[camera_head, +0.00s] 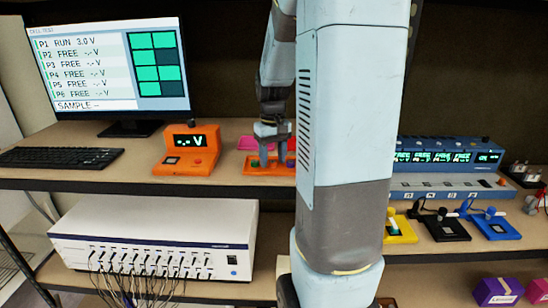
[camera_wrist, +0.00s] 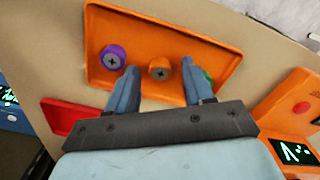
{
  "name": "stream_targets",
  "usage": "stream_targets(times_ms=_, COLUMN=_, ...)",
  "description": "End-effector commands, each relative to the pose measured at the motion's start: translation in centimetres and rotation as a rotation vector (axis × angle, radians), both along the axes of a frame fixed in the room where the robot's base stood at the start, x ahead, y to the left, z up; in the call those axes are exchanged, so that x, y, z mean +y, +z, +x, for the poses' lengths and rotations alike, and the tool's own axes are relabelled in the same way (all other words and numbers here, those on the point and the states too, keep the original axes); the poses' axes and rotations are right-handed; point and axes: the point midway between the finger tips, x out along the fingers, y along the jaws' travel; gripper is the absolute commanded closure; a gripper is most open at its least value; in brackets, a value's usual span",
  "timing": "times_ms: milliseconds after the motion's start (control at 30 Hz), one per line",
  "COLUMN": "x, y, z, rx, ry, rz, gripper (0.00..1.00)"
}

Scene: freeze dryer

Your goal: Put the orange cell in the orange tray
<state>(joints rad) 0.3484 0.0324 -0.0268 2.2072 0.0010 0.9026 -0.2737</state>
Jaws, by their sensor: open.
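The orange tray (camera_wrist: 185,32) lies on the shelf top; it also shows in the head view (camera_head: 257,170), partly behind my arm. In the wrist view, the orange cell (camera_wrist: 159,69) sits in this tray, round with a dark cross on its top. A purple cell (camera_wrist: 113,57) sits to its left, and a green cell (camera_wrist: 208,75) to its right is mostly hidden by a finger. My gripper (camera_wrist: 160,67) is open, with the orange cell between its fingertips and a gap on each side. In the head view my gripper (camera_head: 273,160) is low over the tray.
An orange voltmeter box (camera_head: 186,150) stands left of the tray. A pink tray (camera_head: 252,143) lies behind it. A monitor (camera_head: 105,70) and keyboard (camera_head: 58,157) are further left. A blue charger unit (camera_head: 445,152) stands right of my arm.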

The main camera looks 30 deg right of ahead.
Motion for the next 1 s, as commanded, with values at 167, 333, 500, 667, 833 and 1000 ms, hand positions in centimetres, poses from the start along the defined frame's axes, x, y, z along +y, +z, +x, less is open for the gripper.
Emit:
stream_targets(times_ms=167, x=0.0, y=1.7, z=0.1, rx=-0.004, ry=0.001, rz=-0.001, gripper=0.48)
stream_targets(times_ms=333, x=0.0, y=4.9, z=0.1, rx=-0.005, ry=0.002, rz=-0.002, gripper=0.48)
stream_targets(times_ms=500, x=0.0, y=8.1, z=0.1, rx=-0.004, ry=0.001, rz=-0.001, gripper=0.48)
stream_targets(times_ms=667, x=0.0, y=10.4, z=0.1, rx=-0.002, ry=0.001, rz=-0.001, gripper=0.48)
stream_targets(times_ms=833, x=0.0, y=11.8, z=0.0, rx=-0.002, ry=0.001, rz=0.000, gripper=0.48)
stream_targets(times_ms=1000, x=1.3, y=12.7, z=-0.8, rx=-0.026, ry=0.009, rz=-0.008, gripper=0.48)
